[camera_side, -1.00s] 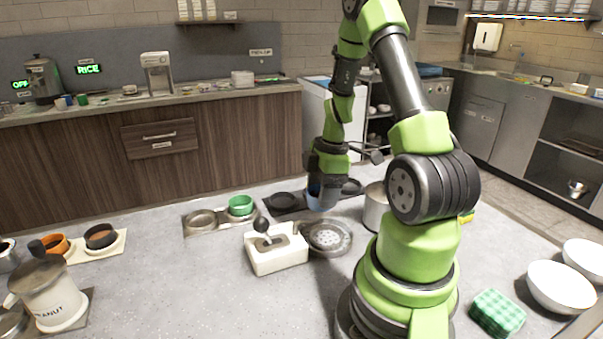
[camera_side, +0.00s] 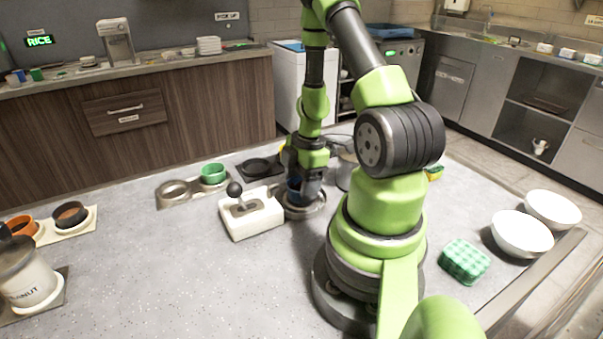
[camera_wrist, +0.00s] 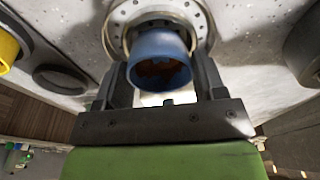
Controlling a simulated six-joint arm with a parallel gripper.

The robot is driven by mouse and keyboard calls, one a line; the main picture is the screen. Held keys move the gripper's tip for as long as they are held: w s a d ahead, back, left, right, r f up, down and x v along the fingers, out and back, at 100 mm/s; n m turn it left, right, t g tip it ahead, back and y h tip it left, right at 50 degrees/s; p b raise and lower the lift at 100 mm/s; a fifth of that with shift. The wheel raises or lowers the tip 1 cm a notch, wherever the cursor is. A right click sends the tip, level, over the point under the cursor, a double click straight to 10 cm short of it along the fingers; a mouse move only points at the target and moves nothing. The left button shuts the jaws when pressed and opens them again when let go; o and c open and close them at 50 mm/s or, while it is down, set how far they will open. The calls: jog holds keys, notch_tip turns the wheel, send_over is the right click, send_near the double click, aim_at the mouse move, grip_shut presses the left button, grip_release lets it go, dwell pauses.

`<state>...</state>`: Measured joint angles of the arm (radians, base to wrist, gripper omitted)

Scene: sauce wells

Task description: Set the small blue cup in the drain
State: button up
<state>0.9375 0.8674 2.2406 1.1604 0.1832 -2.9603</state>
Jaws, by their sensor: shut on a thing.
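The small blue cup (camera_wrist: 160,48) is between the two fingers of my gripper (camera_wrist: 165,75) in the wrist view, with brown residue showing inside it. My gripper is shut on the cup. In the side view the cup (camera_side: 294,184) is mostly hidden by my gripper (camera_side: 297,188). The round metal drain (camera_side: 300,211) lies under the cup in the side view. Its rim (camera_wrist: 117,30) shows around the cup in the wrist view. The cup is at or just above the drain; I cannot tell whether it touches.
A white box with a black-knobbed lever (camera_side: 252,218) stands just left of the drain. A green cup (camera_side: 213,174) sits in a two-well holder (camera_side: 172,194) behind it. A metal pot (camera_side: 347,172) stands close on the right.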

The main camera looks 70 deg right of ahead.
jog(key=shift+f, duration=0.35)
dwell(0.4)
jog(key=o, duration=1)
notch_tip(320, 180, up, 8)
dwell(0.5)
